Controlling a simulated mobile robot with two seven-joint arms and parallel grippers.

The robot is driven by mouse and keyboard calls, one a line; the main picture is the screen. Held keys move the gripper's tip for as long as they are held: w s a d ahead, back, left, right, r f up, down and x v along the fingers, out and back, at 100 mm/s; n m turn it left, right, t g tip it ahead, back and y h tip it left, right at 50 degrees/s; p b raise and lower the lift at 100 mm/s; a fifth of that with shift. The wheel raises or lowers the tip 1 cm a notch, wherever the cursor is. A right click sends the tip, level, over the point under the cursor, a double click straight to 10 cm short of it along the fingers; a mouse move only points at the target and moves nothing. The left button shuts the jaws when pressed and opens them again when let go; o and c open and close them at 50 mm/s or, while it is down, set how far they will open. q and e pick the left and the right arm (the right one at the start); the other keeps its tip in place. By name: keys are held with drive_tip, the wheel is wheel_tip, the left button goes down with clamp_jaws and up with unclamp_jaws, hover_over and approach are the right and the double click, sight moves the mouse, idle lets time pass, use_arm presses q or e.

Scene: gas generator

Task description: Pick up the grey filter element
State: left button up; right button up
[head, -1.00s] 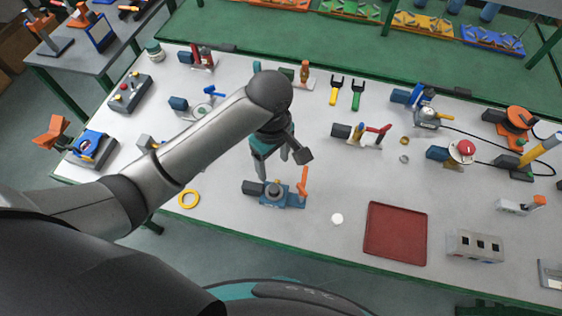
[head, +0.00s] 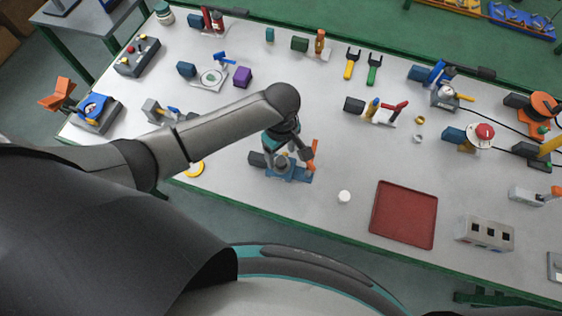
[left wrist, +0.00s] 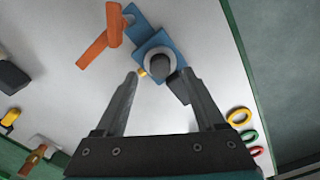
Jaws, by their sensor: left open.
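A grey round part, which looks like the grey filter element (left wrist: 160,61), sits upright in a blue fixture (left wrist: 182,46) on the table. In the head view this grey part (head: 282,164) is partly covered by my gripper, and the blue fixture (head: 296,176) has an orange lever at its right. My left gripper (head: 288,156) is open just above the fixture. In the left wrist view, the open fingers (left wrist: 159,78) point at the grey part from either side, with nothing held. I cannot tell their exact height above it. My right gripper is not in view.
The orange lever (head: 314,156) stands close to my left fingers. A dark block (head: 257,160) is at the fixture's left. A white disc (head: 344,197) and a red tray (head: 405,214) lie to the right. A yellow ring (head: 195,169) lies left, partly hidden by my arm.

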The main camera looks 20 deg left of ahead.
sight(281, 160)
use_arm(q)
drive_tip(key=shift+f+b, duration=0.3)
drive_tip(key=shift+f, duration=1.2)
drive_tip(key=shift+c, duration=0.3)
clamp_jaws()
